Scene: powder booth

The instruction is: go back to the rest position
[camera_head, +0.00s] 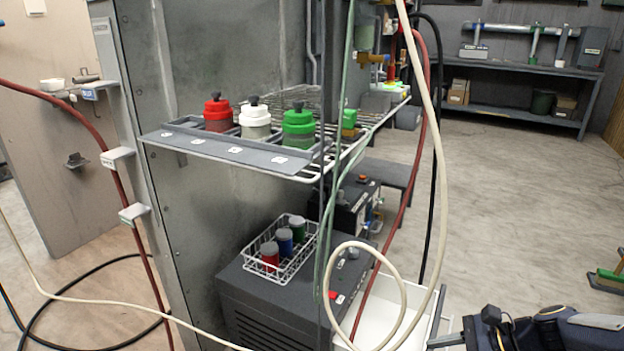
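My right arm enters at the bottom right of the head view. Its gripper (452,339) is at the lower edge, beside the right side of an open white drawer (385,318). The frame's edge cuts it off, so I cannot tell if its fingers are open or shut, or if they touch the drawer. My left gripper is not in view. On the wire shelf (300,176) stand a red-capped jar (217,113), a white-capped jar (255,119) and a green-capped jar (298,128).
A white wire basket (283,272) with red, blue and green jars sits on a dark cabinet (262,310). A looped cream hose (404,300) and a red hose (418,160) hang before the drawer. A workbench (530,68) stands at the back. Open floor (520,190) lies right.

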